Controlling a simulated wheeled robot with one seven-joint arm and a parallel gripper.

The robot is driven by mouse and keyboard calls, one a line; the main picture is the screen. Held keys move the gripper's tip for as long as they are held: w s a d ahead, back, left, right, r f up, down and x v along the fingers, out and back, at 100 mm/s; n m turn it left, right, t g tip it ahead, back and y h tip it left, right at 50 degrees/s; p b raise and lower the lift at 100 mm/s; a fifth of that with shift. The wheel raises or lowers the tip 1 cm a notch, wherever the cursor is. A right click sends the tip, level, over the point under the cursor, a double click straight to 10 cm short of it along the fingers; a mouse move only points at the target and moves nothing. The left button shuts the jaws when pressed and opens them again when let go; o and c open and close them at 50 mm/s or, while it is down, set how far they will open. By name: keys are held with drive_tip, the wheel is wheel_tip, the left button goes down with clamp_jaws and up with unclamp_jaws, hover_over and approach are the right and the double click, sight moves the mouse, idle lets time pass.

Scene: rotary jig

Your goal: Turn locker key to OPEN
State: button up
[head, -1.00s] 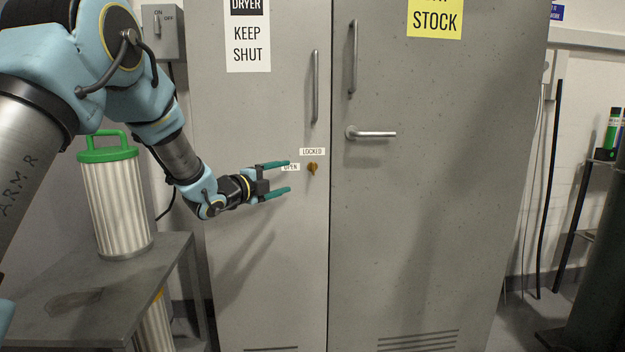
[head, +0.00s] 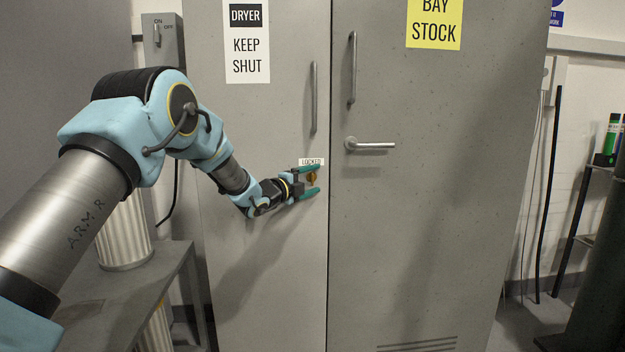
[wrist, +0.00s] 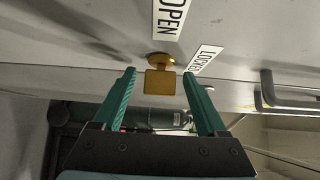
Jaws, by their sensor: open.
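The brass locker key (wrist: 160,82) sits in its lock on the left grey door (head: 270,230). In the wrist view its flat bow lies between the two green fingertips, with a gap on each side. In the head view the key (head: 312,178) is partly covered by my gripper (head: 310,181). My gripper is open around the key and does not visibly touch it. The LOCKED label (wrist: 204,58) and the OPEN label (wrist: 171,17) show beside the key in the wrist view. In the head view OPEN is hidden behind my gripper.
A vertical handle (head: 313,97) is above the key on the same door. A lever handle (head: 370,145) sticks out from the right door (head: 440,220). A table (head: 110,310) with a white cylindrical filter (head: 126,238) stands at lower left.

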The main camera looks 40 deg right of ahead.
drive_tip(key=shift+c, duration=0.2)
clamp_jaws()
idle(0.4)
